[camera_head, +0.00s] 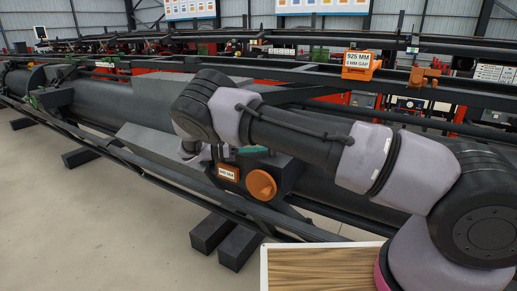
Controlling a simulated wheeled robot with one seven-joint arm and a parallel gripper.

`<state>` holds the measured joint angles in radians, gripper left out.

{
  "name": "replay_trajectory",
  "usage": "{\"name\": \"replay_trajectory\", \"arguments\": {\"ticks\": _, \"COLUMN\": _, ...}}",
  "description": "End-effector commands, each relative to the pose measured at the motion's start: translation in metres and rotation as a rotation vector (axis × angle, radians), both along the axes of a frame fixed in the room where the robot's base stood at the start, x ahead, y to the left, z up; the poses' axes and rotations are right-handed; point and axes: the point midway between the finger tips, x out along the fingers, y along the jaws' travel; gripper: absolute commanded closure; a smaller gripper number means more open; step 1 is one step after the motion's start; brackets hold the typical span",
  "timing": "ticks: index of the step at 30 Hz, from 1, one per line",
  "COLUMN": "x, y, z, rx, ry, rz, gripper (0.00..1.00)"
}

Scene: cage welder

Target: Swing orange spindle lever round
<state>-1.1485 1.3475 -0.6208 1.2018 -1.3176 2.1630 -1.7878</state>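An orange round knob or disc (261,184) sits on the front of a dark block on the long grey machine; I cannot tell for sure whether it is the spindle lever. Just left of it is an orange plate with a white label (228,172). My arm reaches in from the right and bends down at the machine. My gripper (198,154) is at the end, above and left of the orange plate, and largely hidden by my wrist. I cannot see its fingertips clearly or whether they touch anything. A small teal part (254,149) shows behind the knob, partly covered by my arm.
A long dark rail (135,165) runs along the machine's front. Dark blocks (238,250) stand on the floor below. A framed wooden surface (320,270) lies at the bottom right. An orange "925 MM" sign (360,66) and an orange bracket (425,77) sit on the rear rail.

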Motion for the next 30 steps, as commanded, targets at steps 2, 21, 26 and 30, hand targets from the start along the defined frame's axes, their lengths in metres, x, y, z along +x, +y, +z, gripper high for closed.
{"name": "replay_trajectory", "arguments": {"ticks": 2, "x": 0.0, "y": 0.0, "z": 0.001, "rx": -0.002, "ry": -0.001, "rz": 0.001, "gripper": 0.61}}
{"name": "replay_trajectory", "arguments": {"ticks": 21, "x": -0.003, "y": 0.035, "z": -0.001, "rx": -0.001, "ry": -0.004, "rz": 0.005, "gripper": 0.43}}
{"name": "replay_trajectory", "arguments": {"ticks": 26, "x": -0.007, "y": 0.068, "z": 0.0, "rx": -0.003, "ry": -0.006, "rz": 0.004, "gripper": 0.43}}
{"name": "replay_trajectory", "arguments": {"ticks": 30, "x": -0.009, "y": 0.089, "z": 0.0, "rx": -0.004, "ry": -0.005, "rz": 0.003, "gripper": 0.43}}
